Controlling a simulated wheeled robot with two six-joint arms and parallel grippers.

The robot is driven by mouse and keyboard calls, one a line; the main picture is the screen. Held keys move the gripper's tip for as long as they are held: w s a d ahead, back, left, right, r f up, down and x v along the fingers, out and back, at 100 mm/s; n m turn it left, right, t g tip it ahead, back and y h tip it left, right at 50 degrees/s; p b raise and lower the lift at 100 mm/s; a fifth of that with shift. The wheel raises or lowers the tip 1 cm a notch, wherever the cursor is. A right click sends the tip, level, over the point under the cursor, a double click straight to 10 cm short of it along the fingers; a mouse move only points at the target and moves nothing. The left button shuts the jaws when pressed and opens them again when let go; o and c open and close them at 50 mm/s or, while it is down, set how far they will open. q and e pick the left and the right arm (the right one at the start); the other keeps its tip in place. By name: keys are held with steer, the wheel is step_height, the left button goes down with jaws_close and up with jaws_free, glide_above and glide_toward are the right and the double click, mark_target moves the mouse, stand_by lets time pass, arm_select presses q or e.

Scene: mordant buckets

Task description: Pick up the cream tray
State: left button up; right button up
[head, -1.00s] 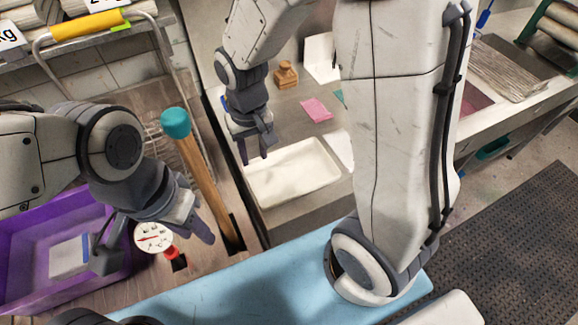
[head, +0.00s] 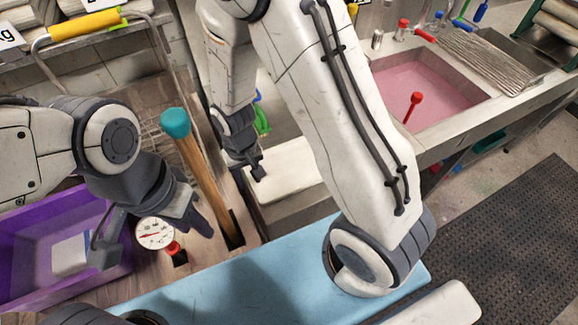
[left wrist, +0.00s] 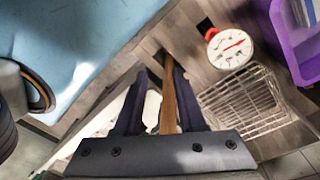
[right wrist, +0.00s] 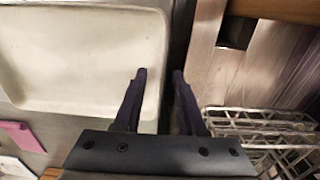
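The cream tray (head: 290,168) is a shallow rectangular tray on the grey counter, partly hidden by my right arm in the head view. In the right wrist view the tray (right wrist: 80,60) fills the upper left. My right gripper (head: 257,174) is at the tray's left end in the head view. In the right wrist view my right gripper's fingertips (right wrist: 161,73) are apart, one on each side of the tray's edge line; contact cannot be told. My left gripper (head: 203,225) is away from the tray, with open fingers (left wrist: 156,75) and a wooden handle showing between them.
A teal-headed mallet (head: 193,160) leans between my grippers. A round dial (head: 155,233), a purple crate (head: 30,235) and a wire rack (left wrist: 245,100) are near my left gripper. A pink-filled sink (head: 430,85) lies right. A pink sheet (right wrist: 22,135) lies near the tray.

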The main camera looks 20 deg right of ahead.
steer(key=shift+f, duration=0.1)
steer(key=shift+c, duration=0.3)
jaws_close()
stand_by(1.1)
